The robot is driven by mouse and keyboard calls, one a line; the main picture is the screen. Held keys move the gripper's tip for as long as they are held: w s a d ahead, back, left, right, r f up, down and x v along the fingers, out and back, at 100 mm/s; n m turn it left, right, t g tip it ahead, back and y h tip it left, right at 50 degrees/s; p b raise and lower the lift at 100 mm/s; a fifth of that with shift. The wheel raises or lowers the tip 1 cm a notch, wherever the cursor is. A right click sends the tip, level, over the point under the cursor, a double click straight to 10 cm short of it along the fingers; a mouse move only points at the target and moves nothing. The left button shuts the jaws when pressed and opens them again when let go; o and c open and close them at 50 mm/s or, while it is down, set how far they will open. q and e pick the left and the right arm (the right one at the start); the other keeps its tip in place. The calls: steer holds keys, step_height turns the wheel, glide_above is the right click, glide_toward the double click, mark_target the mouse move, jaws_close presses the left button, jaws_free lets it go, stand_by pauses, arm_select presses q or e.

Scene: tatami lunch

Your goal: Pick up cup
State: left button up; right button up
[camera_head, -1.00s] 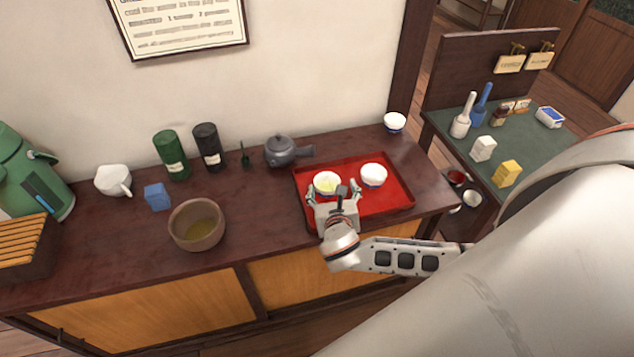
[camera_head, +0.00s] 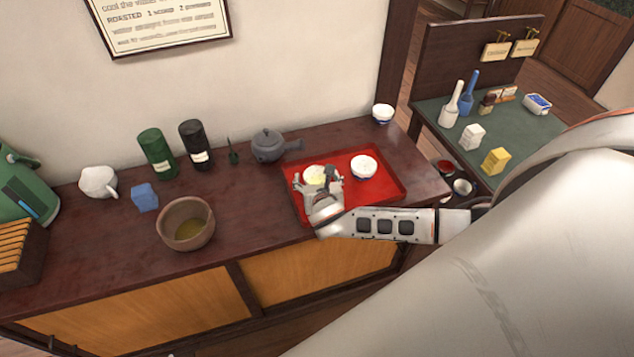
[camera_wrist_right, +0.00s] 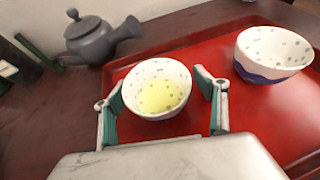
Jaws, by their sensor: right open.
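A small white cup with yellow-green liquid (camera_head: 315,174) stands upright on the red tray (camera_head: 380,193). In the right wrist view the cup (camera_wrist_right: 157,88) sits between the two fingers of my right gripper (camera_wrist_right: 160,98). My right gripper (camera_head: 316,178) is open, one finger on each side of the cup; a small gap shows on the right, and I cannot tell whether the left finger touches. A second white cup with a blue base (camera_head: 364,168) stands to the right on the tray, and a third cup (camera_head: 383,114) stands on the counter behind it. My left gripper is out of view.
A grey teapot (camera_head: 268,146) stands just behind the tray's left side. A brown bowl (camera_head: 186,224), blue block (camera_head: 145,197), white pitcher (camera_head: 98,182), green canister (camera_head: 158,154) and black canister (camera_head: 194,145) stand left on the counter. A side table (camera_head: 425,108) is at right.

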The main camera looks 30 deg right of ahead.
steer(key=shift+w, duration=0.1)
steer(key=c, duration=1.3)
steer(key=shift+c, duration=0.2)
steer(key=shift+r, duration=0.15)
